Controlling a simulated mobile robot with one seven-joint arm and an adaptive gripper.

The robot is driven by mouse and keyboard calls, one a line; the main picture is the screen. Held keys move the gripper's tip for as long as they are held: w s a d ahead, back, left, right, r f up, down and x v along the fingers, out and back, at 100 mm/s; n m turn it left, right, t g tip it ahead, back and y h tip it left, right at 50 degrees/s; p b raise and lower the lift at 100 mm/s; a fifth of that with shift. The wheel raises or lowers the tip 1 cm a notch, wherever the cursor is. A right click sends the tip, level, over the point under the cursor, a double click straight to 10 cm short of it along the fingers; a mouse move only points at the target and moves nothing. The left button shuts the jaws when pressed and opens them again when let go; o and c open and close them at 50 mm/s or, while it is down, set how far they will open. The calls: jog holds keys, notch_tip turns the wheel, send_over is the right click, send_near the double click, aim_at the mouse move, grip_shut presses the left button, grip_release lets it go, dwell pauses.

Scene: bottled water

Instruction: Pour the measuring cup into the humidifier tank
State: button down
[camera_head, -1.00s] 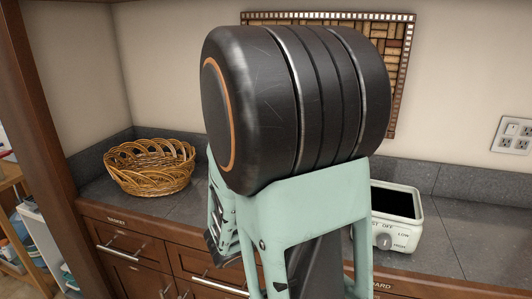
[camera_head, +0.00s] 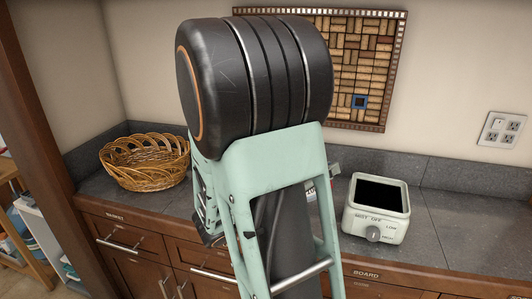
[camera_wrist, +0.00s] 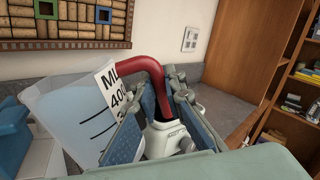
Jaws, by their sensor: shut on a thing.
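The measuring cup (camera_wrist: 75,110) is clear and bluish, with a white "ML 400" label and a red handle, at the left of the wrist view. It looks tilted there; I cannot tell its water level. My gripper (camera_wrist: 163,108) is shut on the red handle, between its blue-padded fingers. The humidifier tank (camera_head: 376,220) is a cream box with a dark open top and a front knob, on the counter right of my arm. It also shows in the wrist view (camera_wrist: 160,142), beyond and below the fingers, partly covered. My arm hides most of the gripper and cup in the head view.
A wicker basket (camera_head: 146,163) stands on the grey counter (camera_head: 455,215) at the left. A framed cork board (camera_head: 365,60) and an outlet plate (camera_head: 501,130) are on the wall behind. The counter right of the humidifier is clear.

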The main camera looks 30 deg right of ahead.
jog(key=shift+w+r+n+p, duration=0.4)
jog(key=shift+r+p, duration=0.05)
jog(key=shift+r, duration=0.1)
jog(key=shift+r, duration=0.15)
jog(key=shift+w+a+r+n+h+p, duration=0.15)
jog(key=shift+w+r+n+p, duration=0.35)
jog(key=shift+r+p, duration=0.3)
jog(key=shift+w+a+r+n+h+p, duration=0.15)
jog(key=shift+w+r+n+p, duration=0.3)
jog(key=shift+r+p, duration=0.3)
jog(key=shift+d+r, duration=0.1)
jog(key=shift+w+a+r+n+t+p, duration=0.1)
jog(key=shift+w+r+n+t+p, duration=0.1)
jog(key=shift+w+r+n+p, duration=0.35)
jog(key=shift+w+a+r+n+t+p, duration=0.1)
jog(key=shift+w+r+n+t+p, duration=0.15)
jog(key=shift+r+n+p, duration=0.5)
jog(key=shift+w+r+n+t+p, duration=0.15)
jog(key=shift+w+r+n+p, duration=0.4)
jog(key=shift+n+p, duration=0.15)
dwell(1.2)
jog(key=shift+w+a+n+h, duration=0.1)
jog(key=shift+w+n+h, duration=0.2)
jog(key=shift+w+n, duration=0.45)
dwell(1.7)
